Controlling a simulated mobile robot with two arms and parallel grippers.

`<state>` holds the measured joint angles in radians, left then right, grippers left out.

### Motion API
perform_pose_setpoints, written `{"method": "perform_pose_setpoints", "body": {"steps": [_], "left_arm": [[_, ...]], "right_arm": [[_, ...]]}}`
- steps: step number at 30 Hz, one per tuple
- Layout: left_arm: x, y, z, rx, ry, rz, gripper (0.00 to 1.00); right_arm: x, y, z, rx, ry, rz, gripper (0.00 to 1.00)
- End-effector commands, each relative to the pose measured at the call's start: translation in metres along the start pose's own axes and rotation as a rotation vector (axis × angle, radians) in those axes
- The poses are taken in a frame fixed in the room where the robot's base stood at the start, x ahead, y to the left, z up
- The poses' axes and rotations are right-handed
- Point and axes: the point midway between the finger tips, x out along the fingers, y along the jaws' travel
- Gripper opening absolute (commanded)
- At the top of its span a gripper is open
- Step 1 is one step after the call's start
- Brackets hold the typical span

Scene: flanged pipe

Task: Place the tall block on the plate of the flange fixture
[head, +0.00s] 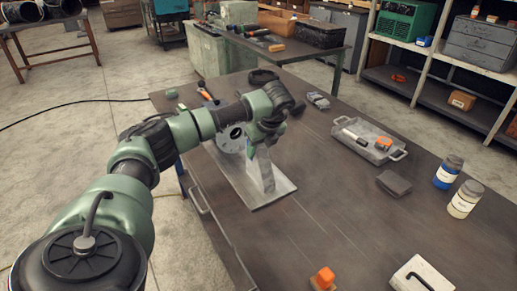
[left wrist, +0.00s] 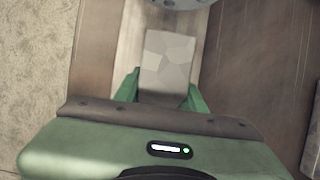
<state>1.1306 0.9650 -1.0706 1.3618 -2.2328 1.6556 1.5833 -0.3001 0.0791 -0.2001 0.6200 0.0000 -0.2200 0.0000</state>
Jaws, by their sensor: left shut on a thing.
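The tall block (head: 266,174) is light grey and hangs upright below my left gripper (head: 262,150) in the head view. In the left wrist view the block (left wrist: 167,58) sits between the green fingertips of my left gripper (left wrist: 162,92), which is shut on it. The flange fixture's pale plate (head: 270,197) lies on the table under the block. Its round grey flange (head: 231,138) stands to the left of the gripper, partly hidden by my arm. The flange's edge (left wrist: 180,3) shows at the top of the wrist view. I cannot tell whether the block's bottom touches the plate.
The dark table (head: 320,190) is clear to the right of the plate. A grey tray (head: 368,145) with tools, a dark grey block (head: 394,183), a blue-labelled jar (head: 448,171) and a yellow-labelled jar (head: 464,198) stand farther right. An orange-topped object (head: 324,279) is near the front.

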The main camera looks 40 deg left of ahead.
Motion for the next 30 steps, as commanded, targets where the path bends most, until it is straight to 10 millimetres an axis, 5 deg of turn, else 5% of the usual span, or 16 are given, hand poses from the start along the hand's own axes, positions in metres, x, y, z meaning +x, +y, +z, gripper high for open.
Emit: {"method": "perform_pose_setpoints", "body": {"steps": [4,5,7,20,30], "left_arm": [[0.001,-0.001,0.0,-0.002,-0.002,-0.004,0.0],[0.002,0.0,-0.001,0.001,0.0,0.0,0.45],[0.002,0.0,-0.001,0.001,0.0,0.0,0.62],[-0.006,-0.001,0.0,0.001,0.0,-0.004,0.62],[-0.074,-0.001,-0.001,0.001,-0.001,-0.006,0.62]], "right_arm": [[0.003,0.0,0.0,0.0,0.001,0.0,0.36],[0.003,0.0,0.0,0.0,0.001,0.0,0.36],[0.002,0.0,0.0,0.0,0.001,0.0,0.36],[0.003,0.0,0.0,0.0,0.001,0.0,0.36],[0.024,0.0,0.002,0.0,0.001,0.001,0.36]]}}
